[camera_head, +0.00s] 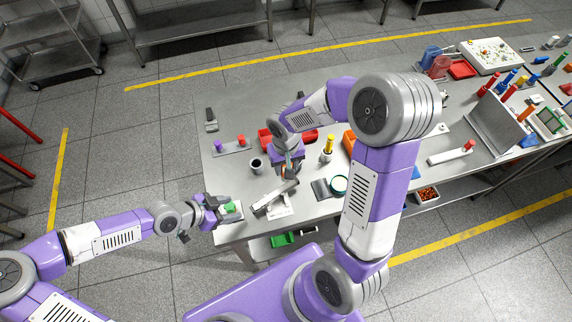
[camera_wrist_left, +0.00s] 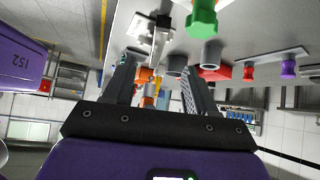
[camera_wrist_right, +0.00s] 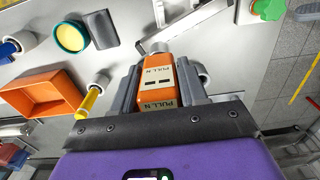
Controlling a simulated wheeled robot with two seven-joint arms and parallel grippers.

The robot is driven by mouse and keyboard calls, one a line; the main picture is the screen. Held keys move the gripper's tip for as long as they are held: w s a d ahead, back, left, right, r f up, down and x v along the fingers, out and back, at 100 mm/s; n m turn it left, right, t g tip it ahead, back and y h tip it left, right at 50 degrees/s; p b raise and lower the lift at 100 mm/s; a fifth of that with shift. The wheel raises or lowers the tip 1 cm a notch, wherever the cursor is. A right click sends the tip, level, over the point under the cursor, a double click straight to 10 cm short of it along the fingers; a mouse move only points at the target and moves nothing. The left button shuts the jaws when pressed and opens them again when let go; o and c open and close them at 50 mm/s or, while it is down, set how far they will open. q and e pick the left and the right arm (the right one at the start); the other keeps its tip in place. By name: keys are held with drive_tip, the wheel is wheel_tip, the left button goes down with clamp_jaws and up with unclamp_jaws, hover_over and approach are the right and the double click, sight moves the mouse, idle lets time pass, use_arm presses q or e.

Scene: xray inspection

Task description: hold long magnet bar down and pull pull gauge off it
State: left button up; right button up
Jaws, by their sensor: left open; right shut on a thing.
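The pull gauge (camera_wrist_right: 157,88) is an orange block with "PULL N" labels and a grey tip. My right gripper (camera_wrist_right: 158,82) is shut on it; in the head view this gripper (camera_head: 290,165) is above the table's near left part. The long magnet bar (camera_head: 276,198) looks like the grey bar lying slantwise just below the gauge; it also shows in the right wrist view (camera_wrist_right: 203,22). I cannot tell whether the gauge's tip touches it. My left gripper (camera_head: 213,208) is open and empty at the table's left edge, left of the bar.
A green-topped piece (camera_head: 232,209) is close beside my left gripper. A dark cup (camera_head: 256,165), a yellow-handled tool (camera_head: 327,148), a round green-rimmed dish (camera_head: 339,184) and a red bin (camera_head: 266,138) surround the right gripper. My right arm hides the table's middle.

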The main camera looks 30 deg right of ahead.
sight(258, 204)
use_arm(q)
drive_tip(key=shift+x, duration=6)
clamp_jaws()
unclamp_jaws()
drive_tip(key=v, duration=1.2)
drive_tip(key=shift+x, duration=6.35)
